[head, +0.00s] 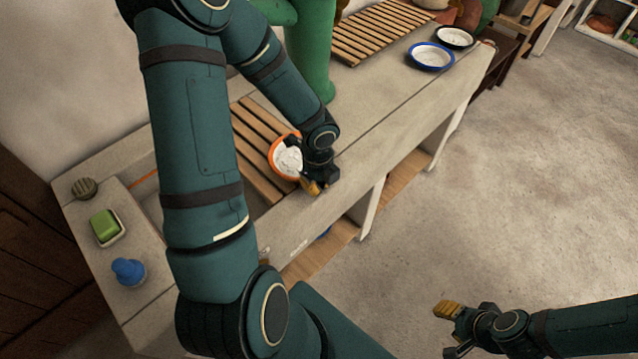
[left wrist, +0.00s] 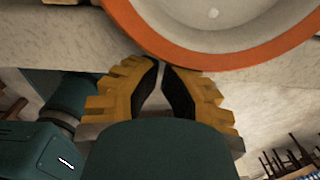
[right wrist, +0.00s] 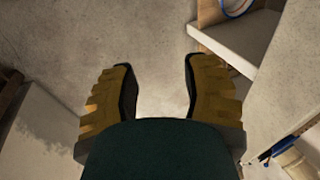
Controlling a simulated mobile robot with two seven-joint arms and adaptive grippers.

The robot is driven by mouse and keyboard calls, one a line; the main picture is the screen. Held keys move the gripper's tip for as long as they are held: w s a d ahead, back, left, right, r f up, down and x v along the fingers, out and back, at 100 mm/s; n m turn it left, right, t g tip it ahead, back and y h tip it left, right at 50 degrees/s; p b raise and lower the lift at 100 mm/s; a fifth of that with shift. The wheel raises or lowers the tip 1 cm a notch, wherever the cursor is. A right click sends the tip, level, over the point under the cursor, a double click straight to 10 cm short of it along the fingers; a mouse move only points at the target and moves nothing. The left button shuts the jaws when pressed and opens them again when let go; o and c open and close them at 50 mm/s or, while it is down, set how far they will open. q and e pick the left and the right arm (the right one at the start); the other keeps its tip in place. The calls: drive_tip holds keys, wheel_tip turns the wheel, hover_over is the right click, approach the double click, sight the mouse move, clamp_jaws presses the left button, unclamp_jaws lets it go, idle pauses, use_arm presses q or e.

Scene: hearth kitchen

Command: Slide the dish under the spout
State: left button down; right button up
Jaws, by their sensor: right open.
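An orange-rimmed white dish (head: 274,158) sits by the right edge of the wooden slats, partly hidden by my left arm. Its rim also fills the top of the left wrist view (left wrist: 190,58). My left gripper (head: 312,187) is beside the dish on its near side, fingertips together with nothing between them. The tips are at the rim; I cannot tell whether they touch it. A thick green upright fixture (head: 315,60) stands behind the dish; I cannot make out its spout, as my arm covers part of it. My right gripper (head: 449,309) is open and empty over the floor.
A blue-rimmed dish (head: 432,56) and a dark-rimmed dish (head: 455,38) stand at the counter's far end. A second slatted rack (head: 382,30) lies near them. Green soap (head: 105,226) and a blue item (head: 128,271) are at left. The counter (head: 370,110) between is clear.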

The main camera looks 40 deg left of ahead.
sight(293, 166)
use_arm(q)
drive_tip(key=a+p, duration=0.2)
drive_tip(key=a, duration=0.1)
drive_tip(key=w+a+p, duration=0.1)
drive_tip(key=a+p, duration=0.5)
drive_tip(key=a, duration=0.1)
drive_tip(key=shift+w+a+r, duration=0.1)
drive_tip(key=shift+w+r, duration=0.15)
drive_tip(key=shift+w, duration=0.05)
drive_tip(key=a+p, duration=0.1)
drive_tip(key=a, duration=0.1)
drive_tip(key=a+p, duration=0.2)
drive_tip(key=a, duration=0.1)
drive_tip(key=w+a+p, duration=0.1)
drive_tip(key=a, duration=0.1)
drive_tip(key=shift+a+f+p, duration=0.2)
drive_tip(key=shift+a+p, duration=0.1)
drive_tip(key=shift+a, duration=0.05)
drive_tip(key=shift+w+a, duration=0.15)
drive_tip(key=shift+a, duration=0.4)
use_arm(e)
wheel_tip(293, 166, up, 14)
drive_tip(key=w, duration=0.2)
drive_tip(key=shift+d+f+t, duration=0.15)
drive_tip(key=shift+d+t, duration=0.15)
drive_tip(key=shift+d, duration=0.1)
use_arm(q)
drive_tip(key=shift+d+f, duration=0.1)
